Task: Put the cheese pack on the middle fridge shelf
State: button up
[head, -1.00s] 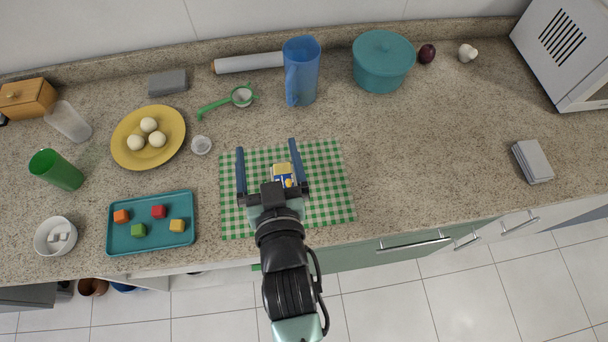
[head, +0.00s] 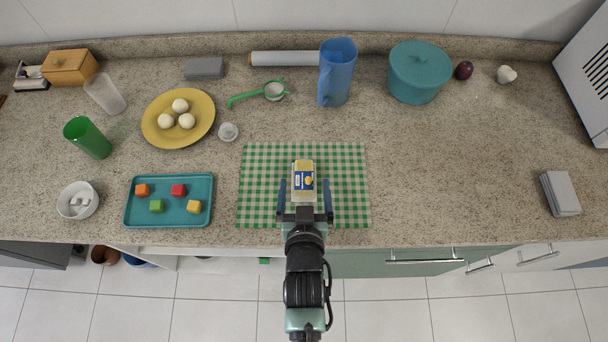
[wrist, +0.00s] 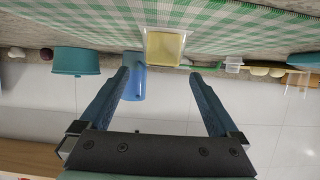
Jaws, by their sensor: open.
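The cheese pack (head: 304,178) is a yellow block with a blue and white label. It lies on the green checked mat (head: 348,160) on the counter. My gripper (head: 305,184) is open, with one blue finger on each side of the pack's near part in the head view. In the wrist view the cheese pack (wrist: 164,47) shows beyond the fingertips of my gripper (wrist: 160,72), with a gap between the fingers. Whether a finger touches the pack I cannot tell. No fridge or fridge shelf is in view.
A teal tray (head: 130,212) with several coloured cubes lies left of the mat. A blue pitcher (head: 337,72) and a teal pot (head: 419,72) stand behind. The counter right of the mat is clear up to a grey stack (head: 560,193).

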aim_at(304, 173)
jog(key=shift+p+x, duration=0.4)
jog(key=shift+x, duration=2.15)
jog(key=shift+f, duration=0.1)
grip_shut()
